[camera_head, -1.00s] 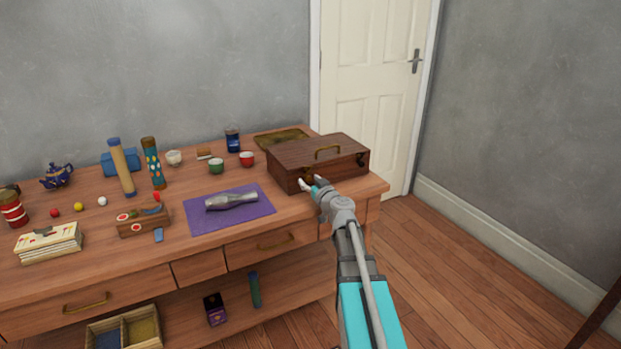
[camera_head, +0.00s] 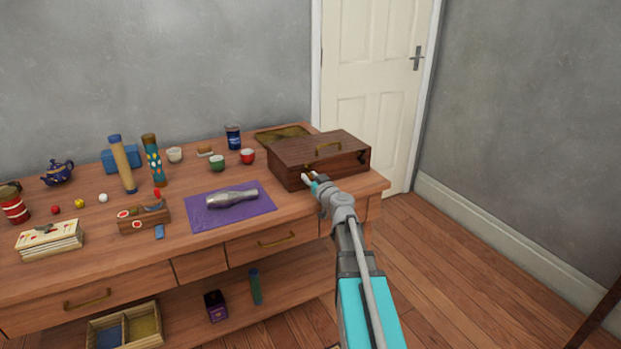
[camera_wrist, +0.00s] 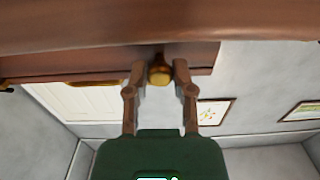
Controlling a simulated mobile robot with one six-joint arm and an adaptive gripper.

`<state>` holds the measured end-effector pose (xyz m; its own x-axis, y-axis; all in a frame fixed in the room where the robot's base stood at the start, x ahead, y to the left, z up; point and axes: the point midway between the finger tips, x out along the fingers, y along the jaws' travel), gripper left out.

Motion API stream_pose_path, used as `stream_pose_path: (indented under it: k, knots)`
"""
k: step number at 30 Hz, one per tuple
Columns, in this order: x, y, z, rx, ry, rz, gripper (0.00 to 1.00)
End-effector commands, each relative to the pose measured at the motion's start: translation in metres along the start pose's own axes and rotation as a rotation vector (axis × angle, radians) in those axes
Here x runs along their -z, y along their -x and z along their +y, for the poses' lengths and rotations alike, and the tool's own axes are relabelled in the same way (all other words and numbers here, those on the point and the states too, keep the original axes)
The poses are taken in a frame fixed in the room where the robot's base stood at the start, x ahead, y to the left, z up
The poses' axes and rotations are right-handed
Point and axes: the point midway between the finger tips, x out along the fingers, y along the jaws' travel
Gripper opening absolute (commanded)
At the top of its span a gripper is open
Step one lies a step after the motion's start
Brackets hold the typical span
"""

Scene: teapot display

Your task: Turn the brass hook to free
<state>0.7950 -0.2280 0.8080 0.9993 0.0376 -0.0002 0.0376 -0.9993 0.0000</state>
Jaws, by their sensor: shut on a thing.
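My gripper (camera_head: 309,177) is at the front face of the case. In the wrist view my gripper (camera_wrist: 159,72) is shut with the brass hook (camera_wrist: 160,73) between its two fingertips, close under the edge of the case (camera_wrist: 205,55). The rounded brass end shows between the fingers. The rest of the hook is hidden, so I cannot tell its full angle.
A dark tray (camera_head: 272,136) lies behind the case.

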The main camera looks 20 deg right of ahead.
Motion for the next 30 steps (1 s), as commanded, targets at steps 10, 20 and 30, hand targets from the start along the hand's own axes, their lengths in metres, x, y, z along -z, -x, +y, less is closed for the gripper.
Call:
stream_pose_path:
  k: [10, 20, 30]
  knots:
    - [0.0000, 0.0000, 0.0006, -0.004, -0.060, 0.000, 0.00]
    - [-0.0001, 0.0002, 0.0016, -0.005, -0.268, 0.001, 0.00]
    - [0.0000, 0.0002, 0.0017, -0.006, -0.583, 0.002, 0.00]
